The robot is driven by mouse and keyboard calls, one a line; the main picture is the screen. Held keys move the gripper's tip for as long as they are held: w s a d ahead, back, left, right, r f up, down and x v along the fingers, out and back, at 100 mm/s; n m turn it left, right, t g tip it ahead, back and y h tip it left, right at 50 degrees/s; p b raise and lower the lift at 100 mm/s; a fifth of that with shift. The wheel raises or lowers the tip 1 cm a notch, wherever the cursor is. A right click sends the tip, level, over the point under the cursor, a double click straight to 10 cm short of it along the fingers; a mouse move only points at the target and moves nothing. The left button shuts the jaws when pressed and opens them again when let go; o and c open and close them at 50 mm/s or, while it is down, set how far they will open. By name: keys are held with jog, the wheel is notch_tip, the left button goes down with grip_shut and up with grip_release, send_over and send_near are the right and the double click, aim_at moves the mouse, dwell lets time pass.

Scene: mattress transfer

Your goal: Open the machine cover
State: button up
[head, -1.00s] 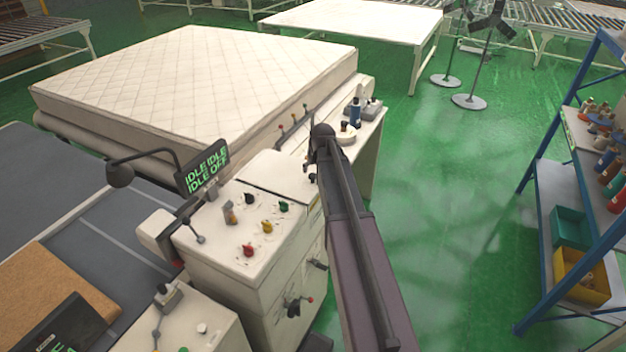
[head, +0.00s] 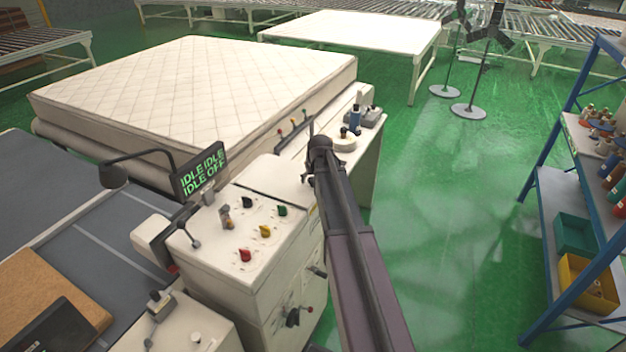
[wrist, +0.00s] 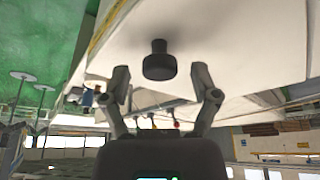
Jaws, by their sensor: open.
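The white machine cover (head: 272,177) is the flat lid of the console, beyond a dark seam behind the coloured knobs. It looks closed. In the wrist view, a black round knob (wrist: 158,62) stands out from a white panel (wrist: 225,35), which appears to be part of this cover. My gripper (wrist: 160,80) is open, with one finger on each side of the knob and visible gaps to it. In the head view my gripper (head: 309,165) is at the cover's right edge, mostly hidden by my arm, and the knob cannot be made out.
The control panel with red (head: 245,255), yellow, green and black knobs is left of my arm. A mattress (head: 190,95) lies behind. Green floor (head: 450,200) is clear at right, before a blue shelf rack (head: 560,210).

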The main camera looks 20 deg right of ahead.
grip_shut()
jog(key=shift+d+r, duration=0.1)
jog(key=shift+r, duration=0.05)
